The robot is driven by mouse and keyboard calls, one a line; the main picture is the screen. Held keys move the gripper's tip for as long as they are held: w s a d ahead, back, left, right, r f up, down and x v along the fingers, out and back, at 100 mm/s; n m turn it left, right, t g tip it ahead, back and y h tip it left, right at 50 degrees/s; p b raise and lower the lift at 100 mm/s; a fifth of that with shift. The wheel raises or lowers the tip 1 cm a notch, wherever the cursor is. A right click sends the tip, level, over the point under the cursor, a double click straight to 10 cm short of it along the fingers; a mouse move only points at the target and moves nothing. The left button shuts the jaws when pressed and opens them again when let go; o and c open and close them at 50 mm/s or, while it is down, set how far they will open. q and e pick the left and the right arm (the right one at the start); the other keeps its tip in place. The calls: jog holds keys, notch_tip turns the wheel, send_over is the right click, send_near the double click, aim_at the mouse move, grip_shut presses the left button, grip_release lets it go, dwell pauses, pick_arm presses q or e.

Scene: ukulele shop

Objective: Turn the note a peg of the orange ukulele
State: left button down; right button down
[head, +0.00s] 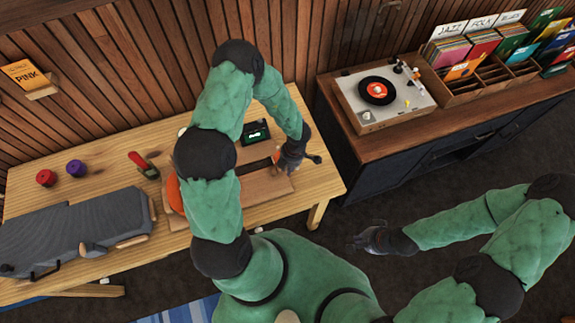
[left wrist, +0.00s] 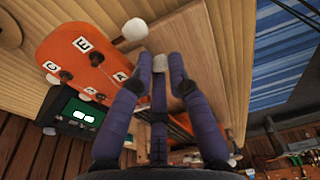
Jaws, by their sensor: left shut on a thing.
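The orange ukulele lies on the wooden table, and its body (head: 174,194) is mostly hidden behind my left arm in the head view. Its orange headstock (left wrist: 85,55) shows in the left wrist view with letters C, E and A beside dark posts. My left gripper (head: 278,160) is at the headstock. In the left wrist view its fingers (left wrist: 160,66) are closed around a pale peg, the note A peg (left wrist: 159,62), on the edge near the letter A. Another pale peg (left wrist: 135,29) sits beside E. My right gripper (head: 358,242) hangs away from the table; its fingers are unclear.
A tuner (head: 255,131) with a lit green screen stands behind the ukulele's neck. A grey case (head: 75,235), a red spool (head: 46,178), a purple spool (head: 76,168) and a red-handled tool (head: 142,163) are at left. A record player (head: 375,95) stands on the cabinet.

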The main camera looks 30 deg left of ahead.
dwell(0.4)
pick_arm(q)
jog(key=c, duration=1.5)
grip_release()
jog(key=shift+o, duration=0.2)
notch_tip(320, 180, up, 12)
jog(key=w+d, duration=0.1)
jog(key=shift+w, duration=0.25)
jog(key=shift+s+d+f, duration=0.1)
jog(key=shift+f, duration=0.1)
